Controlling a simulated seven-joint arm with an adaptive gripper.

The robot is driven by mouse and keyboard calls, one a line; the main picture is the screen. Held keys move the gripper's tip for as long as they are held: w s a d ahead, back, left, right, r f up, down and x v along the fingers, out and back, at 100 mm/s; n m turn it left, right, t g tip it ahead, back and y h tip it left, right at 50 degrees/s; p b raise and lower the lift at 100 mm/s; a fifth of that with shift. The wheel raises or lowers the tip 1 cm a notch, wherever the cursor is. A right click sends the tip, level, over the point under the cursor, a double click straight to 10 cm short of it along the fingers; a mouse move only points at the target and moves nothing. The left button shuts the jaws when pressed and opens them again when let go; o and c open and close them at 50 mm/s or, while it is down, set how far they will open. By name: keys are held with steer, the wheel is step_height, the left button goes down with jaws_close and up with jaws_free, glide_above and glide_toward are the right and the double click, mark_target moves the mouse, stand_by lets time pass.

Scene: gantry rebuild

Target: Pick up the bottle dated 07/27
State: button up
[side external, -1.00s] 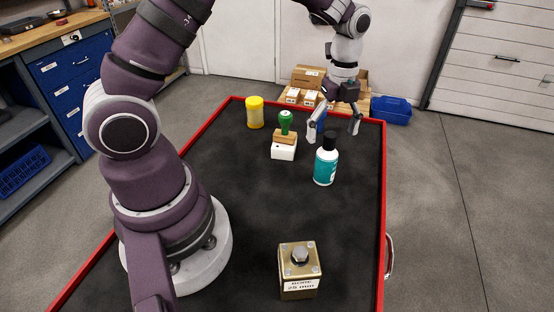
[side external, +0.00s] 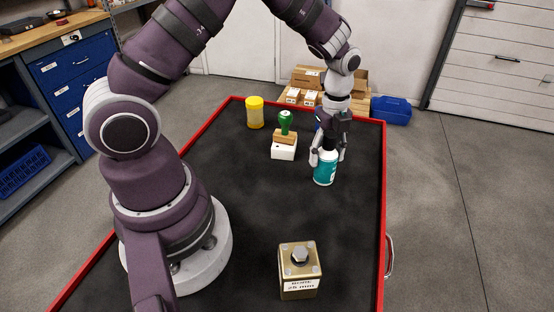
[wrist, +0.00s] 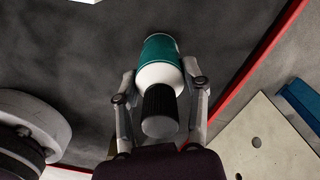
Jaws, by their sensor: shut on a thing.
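A bottle (side external: 325,170) with a teal body, white shoulder and black cap stands upright on the dark table top (side external: 230,220), towards the right side. No date can be read on it from here. My gripper (side external: 327,158) is over the bottle from above, its fingers shut on it at either side near the shoulder. In the wrist view the bottle (wrist: 160,62) lies between the two fingers (wrist: 160,105), with the cap towards the camera.
A white block with a green-knobbed stamp (side external: 285,138) stands left of the bottle. A yellow-lidded jar (side external: 255,112) is at the back left. A brass block with a bolt (side external: 300,270) stands at the front. A red rim (side external: 384,200) edges the table.

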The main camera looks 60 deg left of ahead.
steer(key=shift+c, duration=0.6)
